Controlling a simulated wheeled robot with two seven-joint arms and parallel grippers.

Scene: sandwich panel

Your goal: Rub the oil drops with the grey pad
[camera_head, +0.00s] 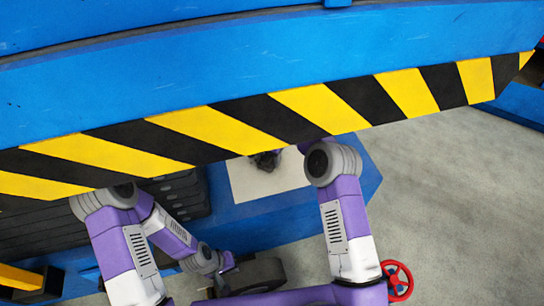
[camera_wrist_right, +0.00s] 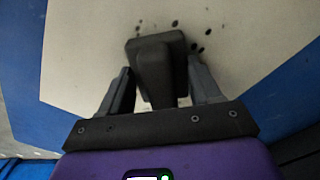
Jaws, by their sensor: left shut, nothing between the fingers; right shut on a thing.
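The grey pad (camera_wrist_right: 176,42), with a thick upright handle (camera_wrist_right: 154,78), is held between the fingers of my right gripper (camera_wrist_right: 155,90) in the right wrist view. It sits over the off-white panel (camera_wrist_right: 80,55); I cannot tell whether it touches. Several dark oil drops (camera_wrist_right: 208,32) show beyond the pad and to its right. In the head view the panel (camera_head: 262,188) is partly hidden by the striped edge, with the dark pad and right gripper (camera_head: 266,161) near its top. My left gripper (camera_head: 222,284) is low in the head view, small and partly hidden, shut and empty.
A blue overhead structure with a yellow-black striped edge (camera_head: 290,115) crosses the head view above my arms. The panel lies on a blue base (camera_head: 235,215). A dark wheel (camera_head: 258,274) and a red handwheel (camera_head: 397,281) are low in view. Grey floor is clear at right.

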